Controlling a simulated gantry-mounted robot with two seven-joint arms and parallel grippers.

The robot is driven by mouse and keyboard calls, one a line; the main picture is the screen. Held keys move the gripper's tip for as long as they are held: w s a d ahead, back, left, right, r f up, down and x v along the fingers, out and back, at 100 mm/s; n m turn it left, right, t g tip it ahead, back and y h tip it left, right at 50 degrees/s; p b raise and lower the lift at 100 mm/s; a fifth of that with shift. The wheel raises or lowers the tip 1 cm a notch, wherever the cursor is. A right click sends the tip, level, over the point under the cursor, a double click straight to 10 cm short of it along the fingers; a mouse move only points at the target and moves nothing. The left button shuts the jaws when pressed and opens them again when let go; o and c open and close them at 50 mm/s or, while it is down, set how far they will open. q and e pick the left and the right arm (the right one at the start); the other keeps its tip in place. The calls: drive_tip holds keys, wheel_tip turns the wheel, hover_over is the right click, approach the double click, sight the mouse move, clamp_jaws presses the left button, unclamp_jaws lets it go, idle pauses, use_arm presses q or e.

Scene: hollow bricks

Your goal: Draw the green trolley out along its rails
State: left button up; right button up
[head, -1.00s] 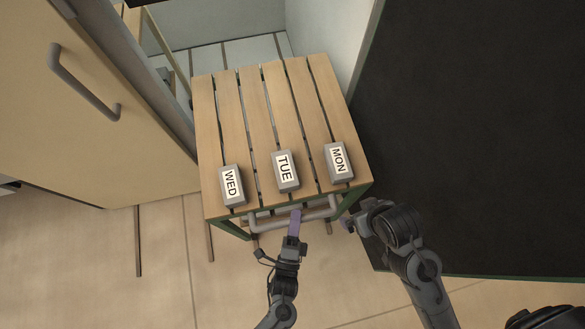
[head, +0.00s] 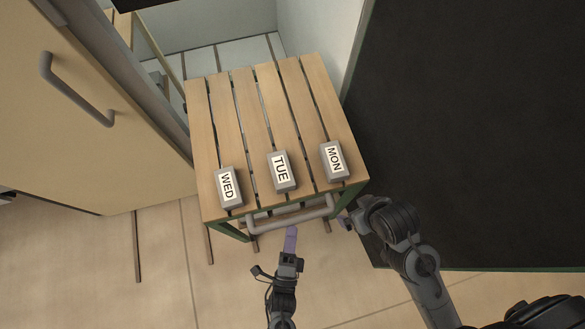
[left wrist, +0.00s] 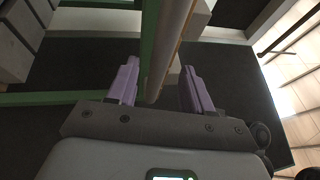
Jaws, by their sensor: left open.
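The trolley has a slatted wooden top (head: 228,120) on a green frame (head: 233,229), with a grey bar handle (head: 290,215) across its front edge. My left gripper (head: 291,236), with purple fingers, is just in front of the handle in the head view and seems apart from it. In the left wrist view the left gripper (left wrist: 159,88) is open, and a bar (left wrist: 176,40) runs between its fingers in the picture beside a green frame part; its depth is unclear. My right gripper (head: 346,222) is by the trolley's front right corner; its fingers are too small to judge.
Grey bricks marked WED (head: 228,187), TUE (head: 281,171) and MON (head: 334,161) sit on the trolley's front part. A tan door (head: 100,150) with a bar handle stands at left, a dark panel (head: 470,130) at right. The floor (head: 230,290) in front is mostly clear.

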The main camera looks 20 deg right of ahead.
use_arm(q)
drive_tip(key=v, duration=0.6)
drive_tip(key=shift+s, duration=0.15)
idle(0.3)
